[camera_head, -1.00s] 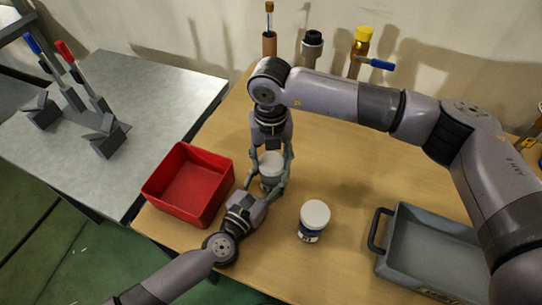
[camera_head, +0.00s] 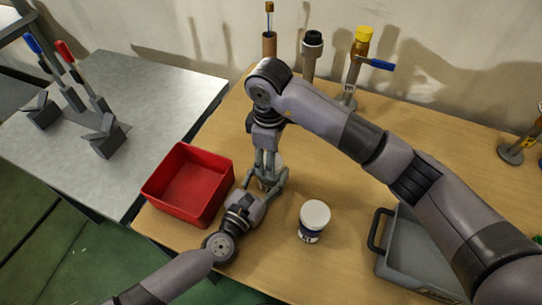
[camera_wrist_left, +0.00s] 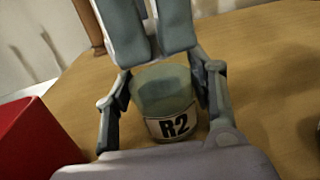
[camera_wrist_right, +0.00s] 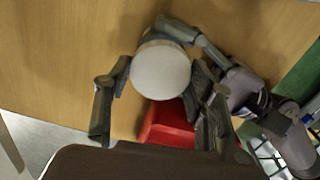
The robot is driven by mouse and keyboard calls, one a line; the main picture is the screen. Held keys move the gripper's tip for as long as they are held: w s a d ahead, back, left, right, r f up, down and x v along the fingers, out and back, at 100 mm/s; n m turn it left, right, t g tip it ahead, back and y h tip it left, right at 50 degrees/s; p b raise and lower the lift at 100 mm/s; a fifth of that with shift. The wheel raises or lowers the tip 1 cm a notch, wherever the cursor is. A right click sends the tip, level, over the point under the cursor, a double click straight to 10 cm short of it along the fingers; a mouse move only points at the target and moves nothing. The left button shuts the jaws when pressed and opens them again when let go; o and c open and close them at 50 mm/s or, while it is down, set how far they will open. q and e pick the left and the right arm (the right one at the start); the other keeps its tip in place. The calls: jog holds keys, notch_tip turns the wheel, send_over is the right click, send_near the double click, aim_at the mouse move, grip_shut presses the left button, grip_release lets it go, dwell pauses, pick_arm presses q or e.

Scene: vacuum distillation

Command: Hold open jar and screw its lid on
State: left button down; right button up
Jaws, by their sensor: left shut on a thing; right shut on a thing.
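A jar labelled R2 (camera_wrist_left: 172,118) stands upright between the fingers of my left gripper (camera_head: 264,186), which is shut on it. My right gripper (camera_head: 268,160) comes from above and is shut at the jar's top. The round white lid (camera_wrist_right: 160,70) shows between its fingers in the right wrist view, over the jar. In the head view the fingers hide most of the lid and jar. I cannot tell how far the lid is threaded.
A second white-lidded jar (camera_head: 314,214) stands to the right. A red bin (camera_head: 160,184) is close on the left, and a grey tray (camera_head: 383,262) is at the right. Stands with a thermometer (camera_head: 269,22), a black-topped piece (camera_head: 312,45) and a yellow-topped piece (camera_head: 362,38) line the back.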

pick_arm(q)
jog(key=shift+s+d+f, duration=0.1)
jog(key=shift+s+d, duration=0.15)
pick_arm(e)
jog(key=o, duration=0.5)
jog(key=shift+a+r, duration=0.25)
jog(key=shift+a, duration=0.05)
jog(key=shift+c, duration=0.2)
pick_arm(q)
jog(key=shift+a, duration=0.1)
pick_arm(e)
jog(key=o, duration=0.3)
jog(key=shift+d, duration=0.15)
jog(key=shift+f, duration=0.1)
pick_arm(q)
jog(key=shift+w, duration=0.1)
pick_arm(e)
jog(key=shift+r, duration=2.3)
